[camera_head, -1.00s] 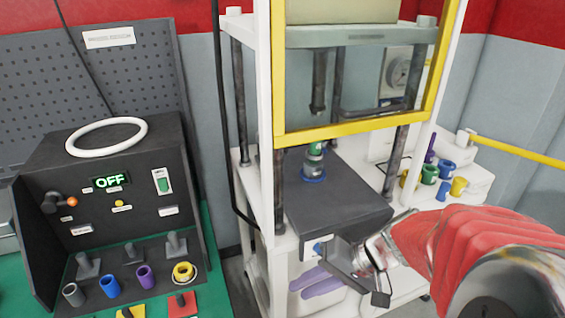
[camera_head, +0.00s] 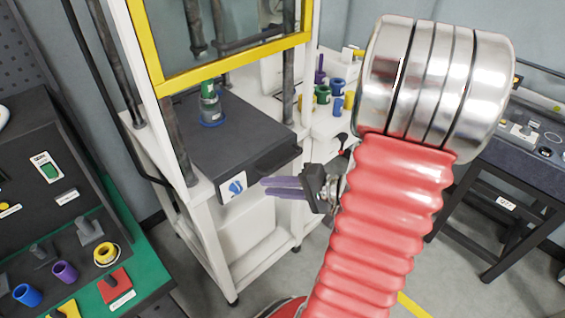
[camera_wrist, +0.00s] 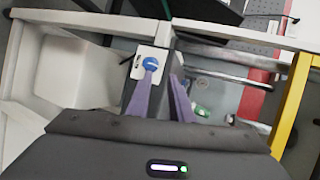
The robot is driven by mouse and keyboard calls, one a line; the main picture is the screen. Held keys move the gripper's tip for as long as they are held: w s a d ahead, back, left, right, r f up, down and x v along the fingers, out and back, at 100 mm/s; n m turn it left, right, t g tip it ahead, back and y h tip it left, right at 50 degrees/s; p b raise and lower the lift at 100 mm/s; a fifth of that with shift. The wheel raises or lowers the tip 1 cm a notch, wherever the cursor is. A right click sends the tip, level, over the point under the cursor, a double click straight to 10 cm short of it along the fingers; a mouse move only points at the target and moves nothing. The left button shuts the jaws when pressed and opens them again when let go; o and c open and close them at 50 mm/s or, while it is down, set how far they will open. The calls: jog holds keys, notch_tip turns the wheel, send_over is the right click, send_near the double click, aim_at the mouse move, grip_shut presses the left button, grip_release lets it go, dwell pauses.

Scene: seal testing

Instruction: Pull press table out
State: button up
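The press table (camera_head: 215,145) is a dark grey slab inside the white press frame, its front end reaching past the front post. Its front face carries a white plate with a blue knob (camera_head: 236,187); the knob also shows in the wrist view (camera_wrist: 151,63). A green part on a blue base (camera_head: 210,108) stands upright on the table. My gripper (camera_head: 266,187), with purple fingers, is just right of the knob, near the table's front edge. In the wrist view its fingers (camera_wrist: 163,78) are apart with nothing clearly held. The left fingertip overlaps the knob plate; contact cannot be told.
A yellow-framed guard (camera_head: 230,62) hangs above the table. Several coloured parts (camera_head: 330,95) stand on a white ledge right of the press. A control box and green bench (camera_head: 140,245) are at left, a dark table (camera_head: 510,165) at right. Grey floor is open between.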

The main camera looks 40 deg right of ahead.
aim_at(285, 164)
jog(key=s+d+f+m+t+h, duration=0.1)
jog(key=s+d+m+h, duration=0.1)
jog(key=d, duration=0.4)
jog(key=s+d+f+m+t+h, duration=0.2)
jog(key=d+h, duration=0.2)
jog(key=d, duration=0.2)
jog(key=shift+m, duration=0.3)
jog(key=shift+w+f, duration=0.15)
jog(key=shift+x, duration=6.75)
jog(key=shift+c, duration=0.7)
jog(key=shift+a, duration=0.1)
grip_shut()
